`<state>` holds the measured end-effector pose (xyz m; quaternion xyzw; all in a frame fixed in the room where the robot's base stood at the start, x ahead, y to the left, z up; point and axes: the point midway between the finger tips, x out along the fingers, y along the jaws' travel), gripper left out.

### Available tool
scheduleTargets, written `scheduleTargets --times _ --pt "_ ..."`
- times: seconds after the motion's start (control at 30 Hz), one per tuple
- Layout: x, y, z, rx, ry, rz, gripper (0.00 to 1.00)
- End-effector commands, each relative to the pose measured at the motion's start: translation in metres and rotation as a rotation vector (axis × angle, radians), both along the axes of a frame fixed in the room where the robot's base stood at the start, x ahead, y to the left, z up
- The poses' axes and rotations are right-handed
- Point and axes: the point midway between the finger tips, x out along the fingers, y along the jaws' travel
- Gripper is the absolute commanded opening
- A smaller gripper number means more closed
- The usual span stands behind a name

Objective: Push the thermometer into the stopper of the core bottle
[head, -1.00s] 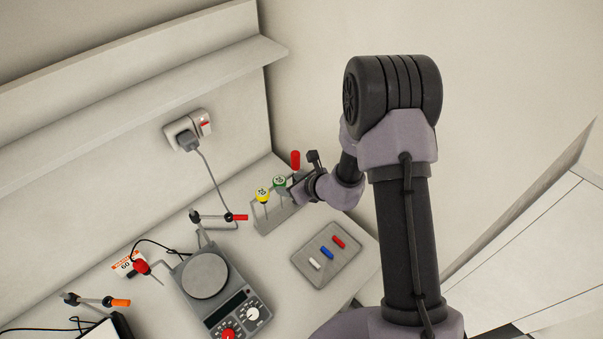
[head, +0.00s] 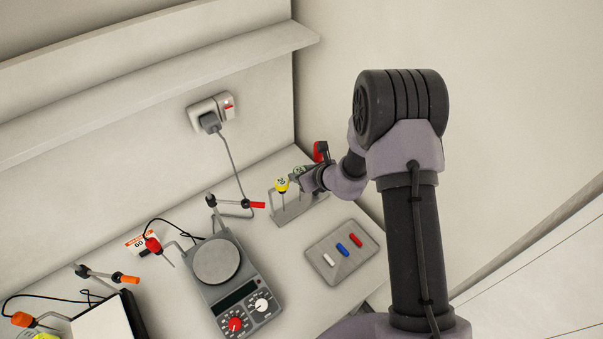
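A small rack (head: 292,212) stands by the back wall. A thermometer with a yellow round head (head: 281,185) stands upright in it. A red piece (head: 319,151) shows behind my gripper, partly hidden. My gripper (head: 307,179) is at the green head, side-on; its fingertips are too small and covered to tell whether they hold it. I cannot make out a core bottle or its stopper in this view.
A grey tray (head: 318,272) with white, blue and red sticks lies right of the hotplate (head: 217,260). Clamp arms with red (head: 258,205) and orange (head: 130,280) ends stand at left. A wall socket (head: 210,112) with a cord is above. A shelf (head: 150,95) runs along the wall.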

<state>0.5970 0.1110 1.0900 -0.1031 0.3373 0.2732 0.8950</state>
Motion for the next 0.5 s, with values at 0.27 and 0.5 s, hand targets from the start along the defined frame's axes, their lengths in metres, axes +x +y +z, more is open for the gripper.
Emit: scheduleTargets --times 0.27,0.5 --pt "0.0001 0.0000 0.0011 0.000 0.000 0.000 0.00" --pt "0.0002 -0.0001 0.0064 0.001 -0.001 0.000 0.00"
